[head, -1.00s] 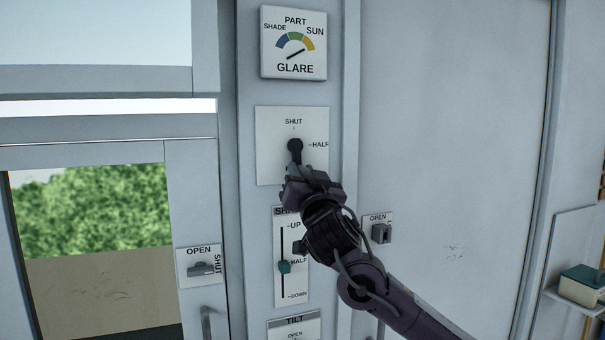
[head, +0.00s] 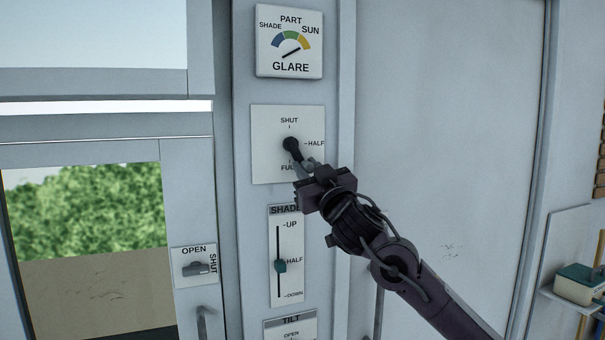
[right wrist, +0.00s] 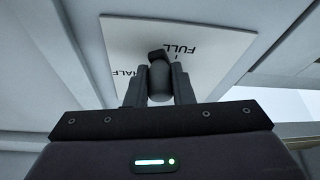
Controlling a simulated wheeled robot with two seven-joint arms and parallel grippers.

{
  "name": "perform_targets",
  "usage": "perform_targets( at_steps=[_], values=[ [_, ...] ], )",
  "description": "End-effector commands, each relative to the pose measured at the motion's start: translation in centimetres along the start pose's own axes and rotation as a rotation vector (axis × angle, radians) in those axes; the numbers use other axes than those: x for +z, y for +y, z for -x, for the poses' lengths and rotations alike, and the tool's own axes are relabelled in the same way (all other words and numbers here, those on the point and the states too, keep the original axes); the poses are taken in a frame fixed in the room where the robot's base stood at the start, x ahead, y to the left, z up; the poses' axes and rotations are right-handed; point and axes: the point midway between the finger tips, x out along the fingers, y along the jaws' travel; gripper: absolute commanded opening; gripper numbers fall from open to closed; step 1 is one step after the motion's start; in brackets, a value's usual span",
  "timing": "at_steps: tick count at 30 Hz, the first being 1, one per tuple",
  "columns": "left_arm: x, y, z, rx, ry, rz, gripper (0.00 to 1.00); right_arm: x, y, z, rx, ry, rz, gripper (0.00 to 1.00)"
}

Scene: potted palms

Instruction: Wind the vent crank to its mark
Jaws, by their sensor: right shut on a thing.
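The vent crank (head: 291,145) is a dark hub and arm on a white plate (head: 263,170) marked SHUT at top, HALF at right and FULL at bottom. Its arm points down and to the right, between FULL and HALF. My right gripper (head: 308,166) is shut on the crank's handle, below and right of the hub. In the right wrist view the grey handle (right wrist: 160,82) sits between the two fingers, with FULL upside down behind it. The gripper partly hides the plate's lower right. My left gripper is not in view.
A GLARE dial (head: 289,42) is above, its needle toward SUN. A SHADE slider (head: 280,266) near HALF and a TILT plate (head: 290,328) are below. An OPEN/SHUT latch (head: 196,268) is at left. A shelf with a teal-lidded box (head: 583,283) is at far right.

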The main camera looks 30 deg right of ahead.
Motion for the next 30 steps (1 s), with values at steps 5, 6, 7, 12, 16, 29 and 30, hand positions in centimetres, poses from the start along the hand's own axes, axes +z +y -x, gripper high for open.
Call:
perform_targets(
  at_steps=[5,6,7,12,16,29,30],
  values=[
    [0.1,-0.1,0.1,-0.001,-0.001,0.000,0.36,-0.4,1.1,-0.2,-0.060,0.001,0.157,0.00],
    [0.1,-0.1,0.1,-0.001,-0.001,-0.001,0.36,-0.6,1.3,-0.2,-0.074,0.002,0.193,0.00],
    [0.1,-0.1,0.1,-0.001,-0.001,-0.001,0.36,-0.7,1.4,-0.2,-0.085,0.002,0.219,0.00],
    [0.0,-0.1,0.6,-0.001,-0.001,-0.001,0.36,-1.2,2.2,-0.5,-0.147,0.002,0.368,0.00],
    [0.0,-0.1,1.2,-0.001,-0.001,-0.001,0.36,-1.7,2.7,-0.7,-0.193,0.002,0.482,0.00],
    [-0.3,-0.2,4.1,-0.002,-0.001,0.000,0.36,-3.4,3.8,-1.3,-0.336,0.003,0.824,0.00],
    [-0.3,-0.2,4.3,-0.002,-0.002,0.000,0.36,-3.5,3.9,-1.4,-0.345,0.003,0.848,0.00]
  ],
)
